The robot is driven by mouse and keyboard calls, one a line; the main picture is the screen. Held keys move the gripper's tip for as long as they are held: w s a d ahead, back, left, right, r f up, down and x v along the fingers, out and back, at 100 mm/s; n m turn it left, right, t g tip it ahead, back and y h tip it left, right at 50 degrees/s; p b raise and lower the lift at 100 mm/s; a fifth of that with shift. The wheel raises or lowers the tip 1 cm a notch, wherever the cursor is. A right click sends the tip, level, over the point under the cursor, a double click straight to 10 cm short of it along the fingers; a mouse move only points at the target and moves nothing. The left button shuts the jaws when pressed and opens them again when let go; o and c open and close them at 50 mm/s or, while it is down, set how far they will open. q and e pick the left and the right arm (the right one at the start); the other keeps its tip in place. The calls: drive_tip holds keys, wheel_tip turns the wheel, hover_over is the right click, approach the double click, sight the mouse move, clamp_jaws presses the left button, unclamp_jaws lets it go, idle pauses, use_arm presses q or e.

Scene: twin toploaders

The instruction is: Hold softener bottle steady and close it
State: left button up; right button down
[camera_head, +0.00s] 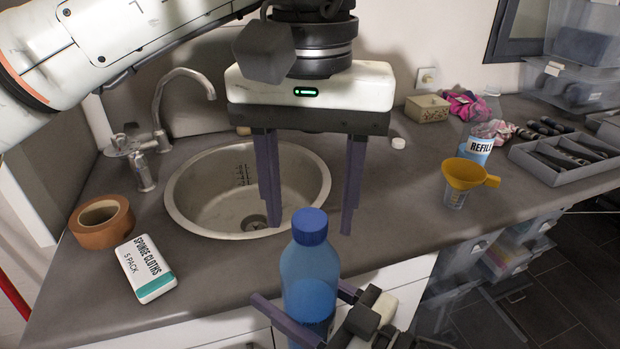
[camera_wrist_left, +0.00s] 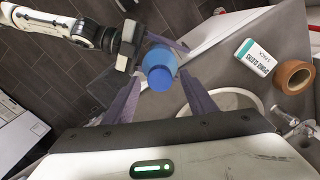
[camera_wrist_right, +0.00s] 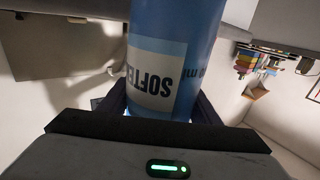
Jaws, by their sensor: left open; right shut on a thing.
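The softener bottle (camera_head: 309,275) is blue and upright at the counter's front edge, with a dark blue cap (camera_head: 310,226) on its top. I cannot tell whether the cap is tight. My right gripper (camera_head: 322,322) is shut around the bottle's lower body. In the right wrist view its label (camera_wrist_right: 157,75) reads partly "SOFTE", upside down. My left gripper (camera_head: 308,230) is open and points down, its fingers above and behind the cap in the head view. In the left wrist view the cap (camera_wrist_left: 160,78) shows between the open fingers, apart from them.
A round sink (camera_head: 185,205) lies behind the bottle. A sponge cloths pack (camera_head: 146,268) and brown tape roll (camera_head: 101,222) sit left. A yellow funnel (camera_head: 466,174) on a measuring cup, a refill bottle (camera_head: 476,152) and a grey tray (camera_head: 545,160) stand right. The counter between is clear.

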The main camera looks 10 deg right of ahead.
use_arm(q)
wheel_tip(320, 180, up, 12)
idle(0.4)
drive_tip(key=shift+f, duration=0.1)
idle(0.4)
